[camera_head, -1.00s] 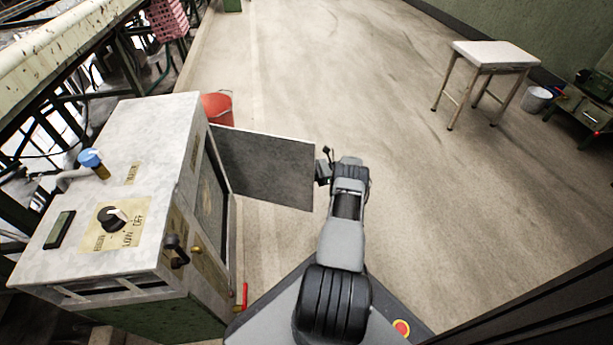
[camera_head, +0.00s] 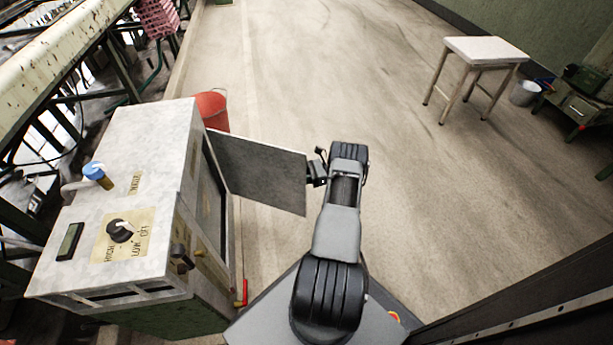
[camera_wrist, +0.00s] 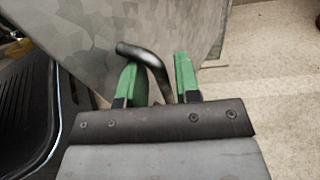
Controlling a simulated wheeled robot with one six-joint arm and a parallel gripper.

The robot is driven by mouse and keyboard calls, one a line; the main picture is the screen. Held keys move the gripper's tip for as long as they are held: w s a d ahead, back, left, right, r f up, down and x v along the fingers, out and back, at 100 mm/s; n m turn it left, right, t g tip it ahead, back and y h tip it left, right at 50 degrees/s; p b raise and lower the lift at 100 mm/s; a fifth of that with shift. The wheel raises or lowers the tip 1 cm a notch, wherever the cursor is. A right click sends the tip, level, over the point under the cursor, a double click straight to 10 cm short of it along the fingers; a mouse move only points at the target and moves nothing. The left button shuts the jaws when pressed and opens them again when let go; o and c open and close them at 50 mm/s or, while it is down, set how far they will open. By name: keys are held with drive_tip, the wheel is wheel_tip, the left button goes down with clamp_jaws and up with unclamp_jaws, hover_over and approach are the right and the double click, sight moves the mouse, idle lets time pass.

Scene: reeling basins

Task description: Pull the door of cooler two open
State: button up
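The cooler (camera_head: 150,130) is a pale mottled metal cabinet at the left of the head view. Its grey door (camera_head: 262,175) stands swung out wide from the cabinet's right side. My gripper (camera_head: 316,170) is at the door's free edge. In the wrist view, the two green fingers of my gripper (camera_wrist: 160,78) are apart, with a black bent handle (camera_wrist: 148,55) passing between them. The door's mottled face (camera_wrist: 95,35) fills the upper left there. Whether the fingers touch the handle is unclear. No cooler number is readable.
A red bucket (camera_head: 212,108) stands behind the door, by the cabinet. A white-topped table (camera_head: 486,49) and a pale bucket (camera_head: 524,93) are at the far right. The floor (camera_head: 390,130) between is clear. A knob (camera_head: 121,231) and blue-capped valve (camera_head: 97,173) sit on the cooler's top.

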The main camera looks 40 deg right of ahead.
sight(303, 171)
drive_tip(key=shift+n+y, duration=0.4)
drive_tip(key=shift+y, duration=0.1)
drive_tip(key=s+r+p, duration=0.1)
drive_tip(key=r, duration=0.2)
drive_tip(key=s+a+r+p, duration=0.1)
drive_tip(key=s+r, duration=0.1)
drive_tip(key=s+r+p, duration=0.1)
drive_tip(key=r, duration=0.2)
drive_tip(key=shift+s+a+r, duration=0.2)
drive_tip(key=shift+r, duration=0.15)
drive_tip(key=s+a+r+p, duration=0.1)
drive_tip(key=s+a+p, duration=0.1)
drive_tip(key=s+a, duration=0.2)
drive_tip(key=shift+s+r, duration=0.25)
drive_tip(key=shift+s, duration=0.35)
